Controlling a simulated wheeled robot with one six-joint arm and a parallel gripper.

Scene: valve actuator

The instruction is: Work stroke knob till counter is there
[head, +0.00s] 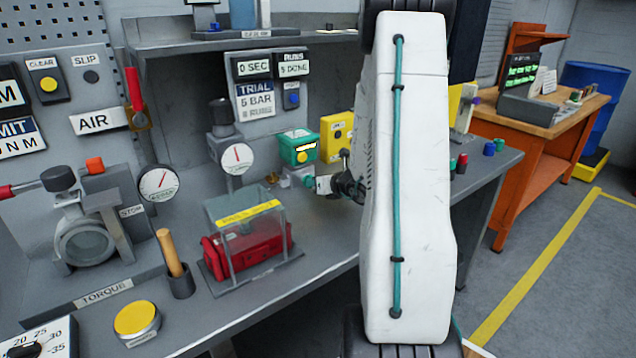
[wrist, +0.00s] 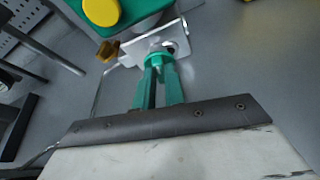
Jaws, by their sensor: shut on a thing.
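My gripper (head: 328,186) reaches in beside a green box (head: 298,146) on the bench. The fingers hide part of the knob. The green box also shows at the top of the wrist view (wrist: 128,12), with a round yellow part (wrist: 101,9). I cannot tell how far the knob is moved.
A yellow box (head: 336,136) stands right of the green box. A dial gauge (head: 237,158) is to its left. A clear cover (head: 246,232) over a red case stands in front. Signs (head: 278,66) read 0 SEC and RUNS 5 DONE. My arm blocks the bench's middle right.

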